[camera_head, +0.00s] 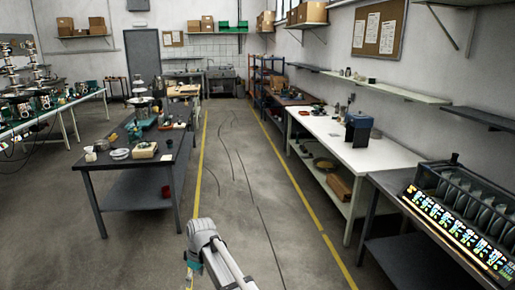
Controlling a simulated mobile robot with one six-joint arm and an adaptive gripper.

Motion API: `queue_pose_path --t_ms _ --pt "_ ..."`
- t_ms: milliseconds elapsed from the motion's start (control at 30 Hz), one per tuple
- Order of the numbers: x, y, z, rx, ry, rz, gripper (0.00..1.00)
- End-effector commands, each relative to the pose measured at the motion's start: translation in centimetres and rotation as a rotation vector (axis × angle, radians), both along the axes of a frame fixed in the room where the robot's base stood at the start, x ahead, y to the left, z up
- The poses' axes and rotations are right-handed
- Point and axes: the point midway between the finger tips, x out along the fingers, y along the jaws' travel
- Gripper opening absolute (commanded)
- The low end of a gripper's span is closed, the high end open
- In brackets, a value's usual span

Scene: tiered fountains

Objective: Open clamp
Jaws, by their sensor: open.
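No clamp can be made out for certain in the head view; the small items on the benches are too small to tell apart. Part of my own grey arm shows at the bottom edge, over the aisle floor.
A white bench (385,155) on the right bears a dark blue container (358,127). A dark table (400,255) at the near right holds a rack with a brightly coloured panel (455,228). The aisle between yellow floor lines (200,160) is clear up to the far sink (220,78).

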Motion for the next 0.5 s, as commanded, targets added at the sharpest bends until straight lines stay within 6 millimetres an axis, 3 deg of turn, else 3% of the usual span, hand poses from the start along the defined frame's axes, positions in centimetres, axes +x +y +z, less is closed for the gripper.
queue_pose_path --t_ms 33,100,500 --pt "-0.2 -2.4 0.3 -0.011 0.0 -0.054 0.79" --pt "-0.1 -5.2 0.5 -0.027 -0.001 -0.128 0.79" --pt "-1.7 -20.2 1.5 -0.116 -0.002 -0.554 0.79"
